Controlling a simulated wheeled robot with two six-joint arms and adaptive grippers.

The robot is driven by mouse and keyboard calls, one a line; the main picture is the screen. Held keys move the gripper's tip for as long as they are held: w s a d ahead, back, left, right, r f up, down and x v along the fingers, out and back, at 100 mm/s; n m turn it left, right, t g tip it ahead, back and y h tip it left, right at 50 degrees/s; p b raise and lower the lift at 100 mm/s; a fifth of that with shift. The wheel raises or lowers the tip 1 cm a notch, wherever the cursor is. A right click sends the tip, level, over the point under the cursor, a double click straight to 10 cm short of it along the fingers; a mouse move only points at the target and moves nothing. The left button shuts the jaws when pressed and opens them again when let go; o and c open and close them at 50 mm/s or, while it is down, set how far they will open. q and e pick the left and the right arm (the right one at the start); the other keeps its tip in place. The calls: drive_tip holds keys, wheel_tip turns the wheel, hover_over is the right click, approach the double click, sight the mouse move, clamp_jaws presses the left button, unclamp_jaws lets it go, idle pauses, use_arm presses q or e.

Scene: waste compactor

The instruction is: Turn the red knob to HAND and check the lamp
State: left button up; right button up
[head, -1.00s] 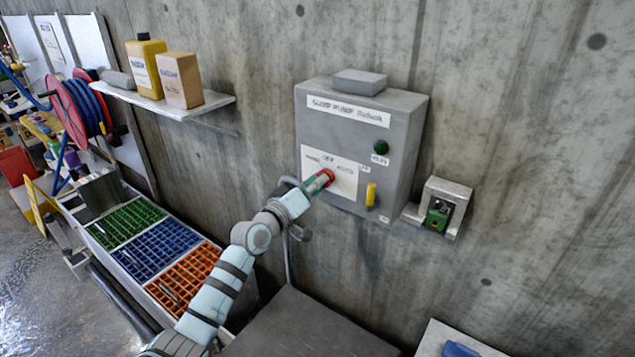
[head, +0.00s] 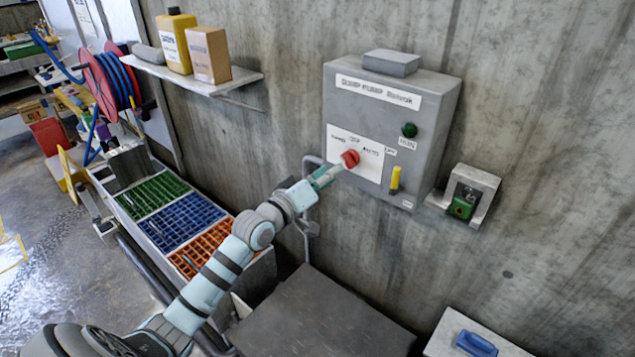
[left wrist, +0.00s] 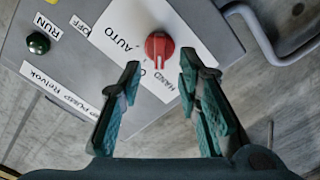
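The red knob (head: 350,158) is on the white label plate of a grey control box (head: 375,108) on the wall. It also shows in the left wrist view (left wrist: 159,45), where HAND, AUTO and a partly covered label surround it. Its white mark points down in that view, toward the side of HAND; I cannot tell the exact setting. The green lamp (head: 409,129) by the RUN label looks dark; it also shows in the left wrist view (left wrist: 38,43). My left gripper (left wrist: 160,70) is open and empty, fingertips just short of the knob. My right gripper is not in view.
A yellow switch or handle (head: 395,178) sticks out below the lamp. A small wall bracket (head: 484,182) holds a green device at right. A bent pipe (head: 306,190) runs beside the box. A shelf (head: 158,70) with containers and a tray of coloured bins (head: 152,189) are at left.

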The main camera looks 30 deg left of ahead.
use_arm(q)
drive_tip(key=s+a, duration=0.1)
drive_tip(key=s, duration=0.5)
drive_tip(key=shift+s, duration=0.4)
drive_tip(key=shift+w, duration=0.1)
